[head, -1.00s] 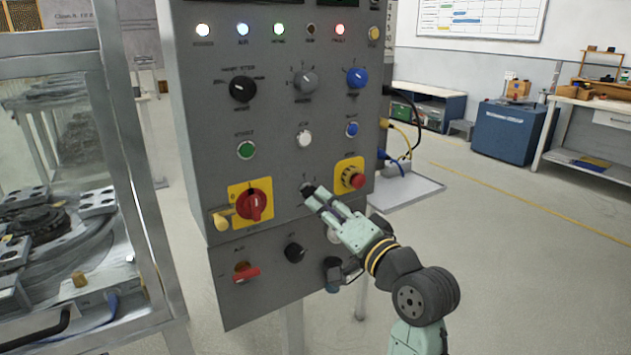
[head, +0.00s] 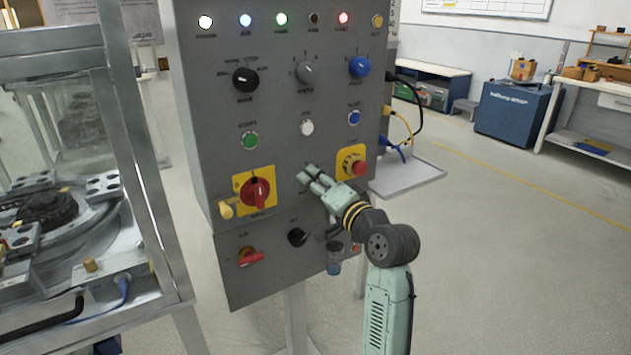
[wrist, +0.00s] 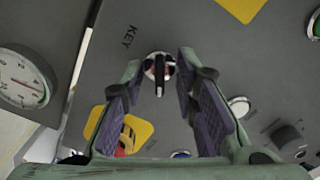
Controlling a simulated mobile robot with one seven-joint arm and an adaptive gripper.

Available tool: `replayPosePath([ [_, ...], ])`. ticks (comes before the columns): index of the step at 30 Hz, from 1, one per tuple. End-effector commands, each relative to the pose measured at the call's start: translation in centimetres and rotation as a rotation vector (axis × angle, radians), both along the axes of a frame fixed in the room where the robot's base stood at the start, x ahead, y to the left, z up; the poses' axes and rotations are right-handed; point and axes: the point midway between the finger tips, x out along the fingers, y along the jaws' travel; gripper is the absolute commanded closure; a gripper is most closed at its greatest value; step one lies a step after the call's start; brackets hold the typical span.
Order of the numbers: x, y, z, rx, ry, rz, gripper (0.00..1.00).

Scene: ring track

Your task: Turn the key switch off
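The key switch (wrist: 158,70) shows in the wrist view as a silver round face with a dark upright key, beside the printed word KEY. My gripper (wrist: 161,76) is open, with one purple-padded finger on each side of the key. Whether the pads touch the key cannot be told, but a gap shows on both sides. In the head view my gripper (head: 312,174) is at the grey control panel (head: 290,225), between the red rotary switch and the red emergency button, and it hides the key switch.
The red rotary switch (head: 256,193) is left of my gripper and the emergency button (head: 359,168) is close on its right. A black knob (head: 297,237) lies below. A round gauge (wrist: 25,80) shows in the wrist view. Open floor (head: 500,250) lies to the right.

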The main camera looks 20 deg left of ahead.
Motion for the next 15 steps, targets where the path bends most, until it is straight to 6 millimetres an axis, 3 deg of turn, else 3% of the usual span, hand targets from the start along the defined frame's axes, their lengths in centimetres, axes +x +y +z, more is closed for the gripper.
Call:
replayPosePath([
  [6, 0.01, 0.01, -0.02, 0.0, 0.0, 0.0, 0.74],
  [15, -0.01, -0.01, -0.02, 0.0, 0.0, 0.0, 0.94],
])
